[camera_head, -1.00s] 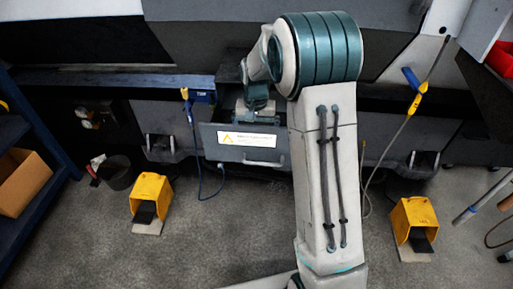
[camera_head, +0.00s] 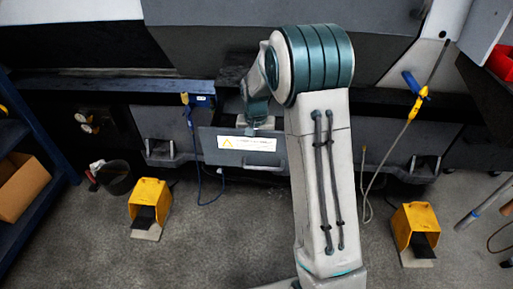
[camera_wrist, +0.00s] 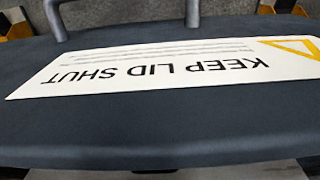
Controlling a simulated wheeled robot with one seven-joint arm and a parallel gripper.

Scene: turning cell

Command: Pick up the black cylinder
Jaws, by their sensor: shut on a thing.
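The black cylinder cannot be made out in any view. In the head view my gripper (camera_head: 262,126) is low behind a dark grey lid panel (camera_head: 293,150) with a white label. Only its upper part shows; its fingertips are hidden. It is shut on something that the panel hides. In the wrist view the same dark panel (camera_wrist: 160,135) fills the picture, and its label (camera_wrist: 170,72) reads KEEP LID SHUT upside down. The fingers do not show there.
A dark ledge (camera_head: 90,88) runs along the machine's front, with a blue and yellow hand tool (camera_head: 200,101) hanging there. Two yellow foot pedals stand on the floor, left (camera_head: 150,192) and right (camera_head: 413,216). A blue shelf (camera_head: 50,150) is at left.

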